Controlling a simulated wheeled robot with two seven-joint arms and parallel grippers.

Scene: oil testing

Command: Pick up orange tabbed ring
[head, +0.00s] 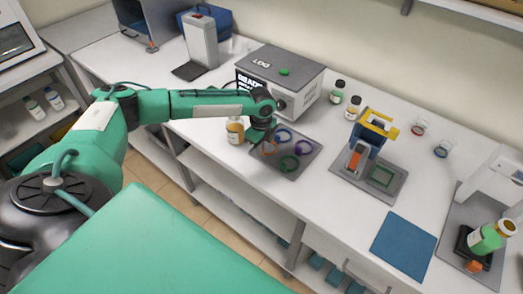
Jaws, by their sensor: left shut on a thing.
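The orange ring (268,149) is at the left part of a grey tray (292,176) on the white bench. Its tab is too small to make out. My left gripper (266,140) reaches in from the left, points down and is shut on the orange ring, partly covering it. I cannot tell whether the ring is clear of the tray. A blue ring (283,134), a purple ring (304,147) and a green ring (289,163) lie in the same tray, close to the gripper. My right gripper is not in view.
An amber jar (235,130) stands just left of the tray. A grey tester box (282,72) stands behind it. To the right are a blue and yellow device (368,137) on a grey plate and a blue mat (403,246). Bare bench lies in front of the mat's left side.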

